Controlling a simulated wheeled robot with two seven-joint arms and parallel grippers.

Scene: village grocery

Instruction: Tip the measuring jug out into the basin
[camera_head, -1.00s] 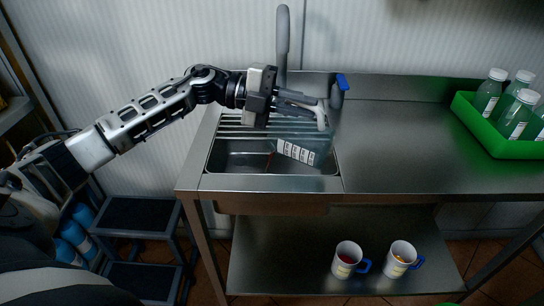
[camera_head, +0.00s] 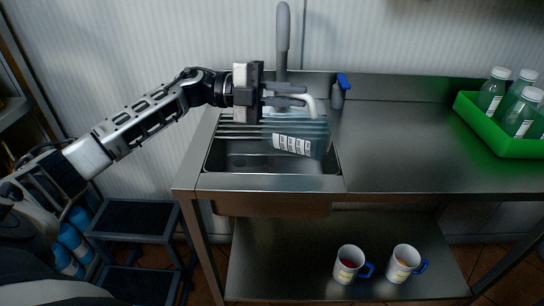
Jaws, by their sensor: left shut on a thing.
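My left gripper (camera_head: 290,96) reaches in from the left and is shut on the pale handle of the clear measuring jug (camera_head: 318,148). The jug is see-through, with a white marked label, and hangs above the steel basin (camera_head: 225,163). It looks tilted, but its rim is hard to make out and I cannot tell how far. I cannot tell whether anything is in the jug. The visible basin floor shows no clear contents; the jug covers part of its right side. My right gripper is out of view.
A grey tap (camera_head: 282,40) rises behind the basin. A blue-topped bottle (camera_head: 338,92) stands at its back right corner. A green crate (camera_head: 490,128) of bottles sits far right; the counter (camera_head: 400,150) between is clear. Two mugs (camera_head: 348,264) stand on the lower shelf.

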